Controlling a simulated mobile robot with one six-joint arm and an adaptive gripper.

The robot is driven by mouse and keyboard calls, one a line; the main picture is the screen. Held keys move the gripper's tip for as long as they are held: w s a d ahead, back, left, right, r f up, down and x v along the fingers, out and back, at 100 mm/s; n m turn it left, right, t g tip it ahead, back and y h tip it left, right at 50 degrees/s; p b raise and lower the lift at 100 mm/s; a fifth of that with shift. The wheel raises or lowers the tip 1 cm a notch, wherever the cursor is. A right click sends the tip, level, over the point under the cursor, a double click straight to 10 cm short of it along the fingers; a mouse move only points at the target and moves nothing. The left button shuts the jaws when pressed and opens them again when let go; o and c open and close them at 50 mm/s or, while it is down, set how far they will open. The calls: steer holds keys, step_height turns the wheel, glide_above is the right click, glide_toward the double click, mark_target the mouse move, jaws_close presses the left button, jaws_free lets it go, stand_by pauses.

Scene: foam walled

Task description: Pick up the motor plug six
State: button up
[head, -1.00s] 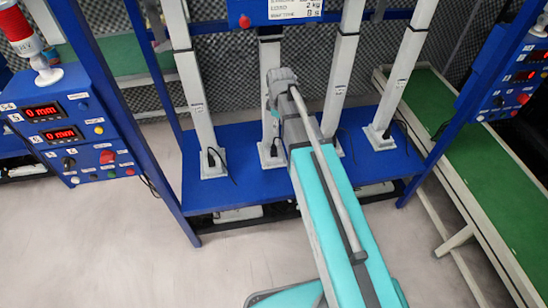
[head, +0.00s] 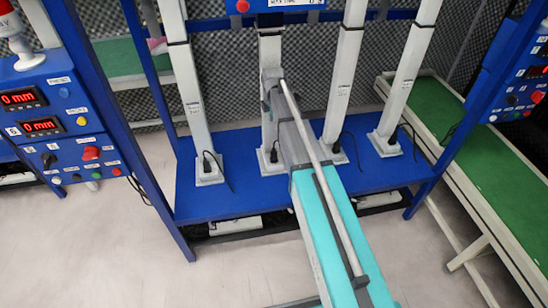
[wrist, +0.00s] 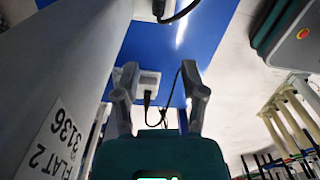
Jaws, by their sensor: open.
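Black plugs with thin black cables sit at the feet of the white columns on the blue base. In the head view they show at the left column (head: 207,159), the second column (head: 273,155), the third (head: 336,146) and the right column (head: 392,138). I cannot tell which is motor plug six. In the wrist view my gripper (wrist: 161,80) is open and empty. A black plug (wrist: 147,97) at a white column foot shows between its fingers, beyond them, its cable looping right. Another plug (wrist: 160,9) is at the top edge. The head view does not show the fingers clearly.
The blue base (head: 232,193) carries several white columns close to my arm. A blue control panel (head: 60,120) stands at left. A green-topped bench (head: 480,160) runs along the right. In the wrist view a labelled column (wrist: 70,75) is close on the left. Pale floor (head: 95,250) is open in front.

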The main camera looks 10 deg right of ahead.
steer(key=shift+f, duration=0.15)
steer(key=b, duration=0.9)
glide_above(274, 149)
step_height(274, 149, down, 8)
steer(key=shift+w+a+f, duration=0.1)
steer(key=shift+a+f, duration=0.05)
steer(key=shift+f, duration=0.05)
stand_by(0.3)
steer(key=shift+w+f+b, duration=0.1)
steer(key=shift+f+b, duration=2.35)
steer(key=shift+f, duration=0.15)
jaws_close()
